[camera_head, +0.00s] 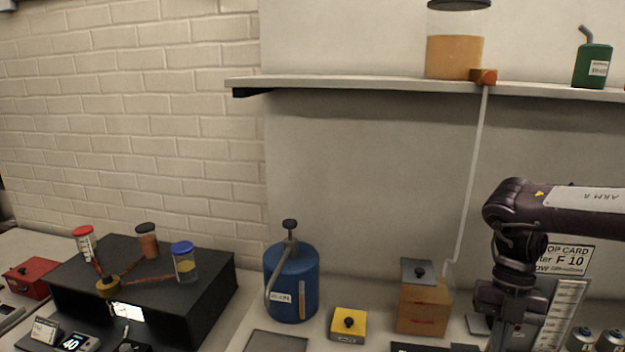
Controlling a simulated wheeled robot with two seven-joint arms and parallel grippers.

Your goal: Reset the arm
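My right arm (515,245), dark purple-black with a white label, comes in from the right edge. It bends down at its elbow, and its lower end hangs in front of the counter at the bottom right. The gripper end runs into the bottom edge of the picture, so its fingers cannot be made out. My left arm and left gripper are not in view. A blue cylinder (291,284) with a dark top knob and a grey hose stands upright on the counter at bottom centre, well left of my arm.
A yellow box (348,324) and a brown box (422,308) stand between cylinder and arm. A black unit (205,285) with capped vials is at left, near a red box (30,278). The shelf (350,88) above bears an orange tank (455,55) and green can (592,66).

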